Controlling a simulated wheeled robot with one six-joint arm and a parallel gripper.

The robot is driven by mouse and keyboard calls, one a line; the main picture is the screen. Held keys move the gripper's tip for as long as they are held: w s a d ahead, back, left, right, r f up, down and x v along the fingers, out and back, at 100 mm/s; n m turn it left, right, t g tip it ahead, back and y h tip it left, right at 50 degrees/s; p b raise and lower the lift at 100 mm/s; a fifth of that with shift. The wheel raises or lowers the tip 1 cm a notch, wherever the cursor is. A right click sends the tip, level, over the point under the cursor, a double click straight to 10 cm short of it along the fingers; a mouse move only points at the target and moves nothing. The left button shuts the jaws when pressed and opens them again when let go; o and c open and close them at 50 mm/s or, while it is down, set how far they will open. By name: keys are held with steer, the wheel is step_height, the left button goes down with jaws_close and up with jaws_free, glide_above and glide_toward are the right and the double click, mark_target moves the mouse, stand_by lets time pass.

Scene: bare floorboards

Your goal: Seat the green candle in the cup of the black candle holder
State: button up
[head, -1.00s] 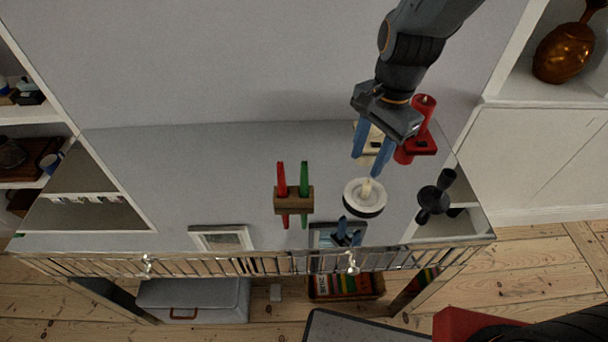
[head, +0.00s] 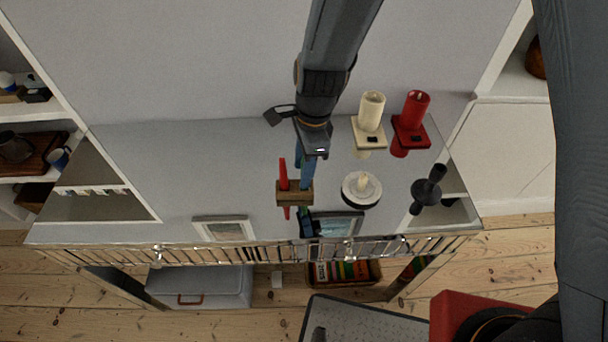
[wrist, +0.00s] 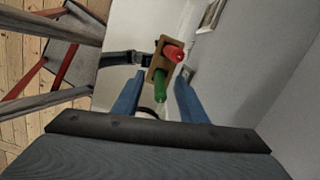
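The green candle (wrist: 160,82) stands in a wooden block (head: 294,198) beside a red candle (head: 283,174). In the head view my gripper hides the green candle. My gripper (head: 306,178) points down over the green candle's side of the block. In the wrist view its two blue fingers are apart, with the green candle in the gap between them; I see no finger touching it. The black candle holder (head: 428,188) stands at the right of the table, with a round base and an upright cup. I cannot see into its cup.
A white round holder with a short candle (head: 362,189) stands between the block and the black holder.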

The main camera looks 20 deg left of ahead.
steer(key=shift+a+f, duration=0.1)
steer(key=shift+f, duration=0.85)
jaws_close()
